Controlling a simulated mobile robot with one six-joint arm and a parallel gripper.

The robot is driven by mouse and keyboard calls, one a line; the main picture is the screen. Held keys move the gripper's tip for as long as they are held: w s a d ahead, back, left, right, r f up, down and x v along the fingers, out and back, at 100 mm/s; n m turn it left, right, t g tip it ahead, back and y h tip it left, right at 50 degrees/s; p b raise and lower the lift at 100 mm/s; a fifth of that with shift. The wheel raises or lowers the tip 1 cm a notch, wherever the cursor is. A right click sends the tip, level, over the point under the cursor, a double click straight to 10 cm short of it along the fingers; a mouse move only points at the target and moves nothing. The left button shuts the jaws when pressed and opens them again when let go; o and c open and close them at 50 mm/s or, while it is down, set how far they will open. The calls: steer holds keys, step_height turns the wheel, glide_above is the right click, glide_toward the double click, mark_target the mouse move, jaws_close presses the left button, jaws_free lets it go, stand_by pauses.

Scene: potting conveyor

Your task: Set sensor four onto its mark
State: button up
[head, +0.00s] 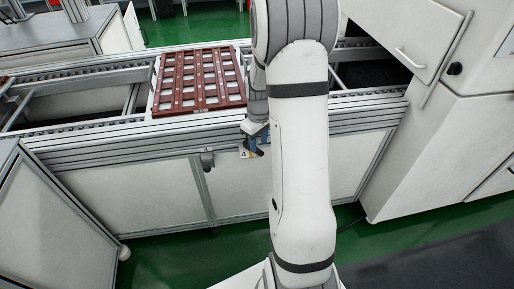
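My gripper (257,143) is at the front side of the conveyor, just below its near rail, partly hidden by my arm. A small pale tag marked "4" (244,153) shows just left of the fingertips. I cannot tell whether the tag is on the conveyor's side or on a held part. A small dark and blue shape shows at the fingertips. I cannot tell whether it is the sensor or part of the gripper, nor whether the fingers are closed on it. No separate mark is clearly visible.
A dark red grid tray (201,78) lies on the conveyor (95,127), left of my arm. A small grey fitting (207,158) sticks out from the conveyor's front. A white machine cabinet (430,140) stands at right, a framed cabinet (45,235) at lower left. Green floor (175,258) lies between.

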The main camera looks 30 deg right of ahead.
steer(key=shift+f, duration=1.45)
steer(key=shift+c, duration=0.5)
